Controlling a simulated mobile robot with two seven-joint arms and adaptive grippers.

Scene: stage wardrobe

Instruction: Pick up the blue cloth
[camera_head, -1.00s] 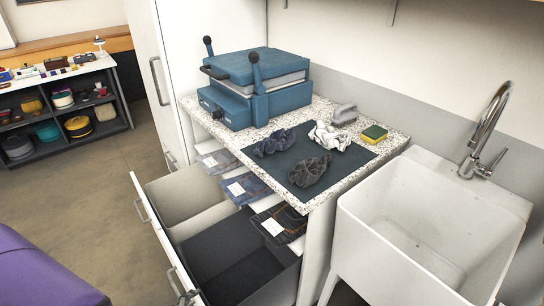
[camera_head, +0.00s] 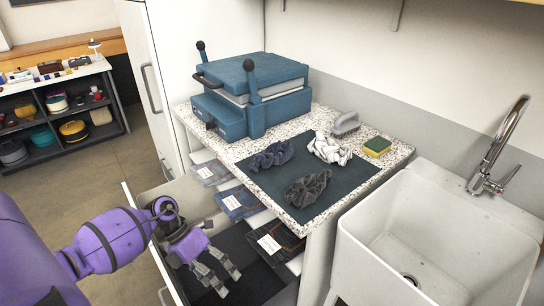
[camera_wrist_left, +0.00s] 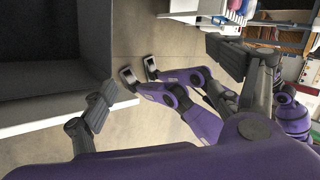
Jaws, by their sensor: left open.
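The blue cloth (camera_head: 271,155) lies crumpled on the dark mat (camera_head: 262,185) on the speckled counter, at the mat's back left corner. A dark grey cloth (camera_head: 308,188) lies in front of it and a white-grey cloth (camera_head: 330,148) to its right. My left gripper (camera_head: 222,280) hangs over the open drawer, lower than the counter and well apart from the blue cloth. Its fingers point down and are spread with nothing between them. They also stand wide apart in the left wrist view (camera_wrist_left: 160,82). The blue cloth is not in the wrist view. My right gripper does not show.
A blue press (camera_head: 250,90) stands behind the mat. A grey brush (camera_head: 345,124) and a sponge (camera_head: 377,146) lie at the back right. Open drawers (camera_head: 272,278) and shelves with folded labelled garments (camera_head: 240,203) lie below the counter. A white sink (camera_head: 440,225) stands to the right.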

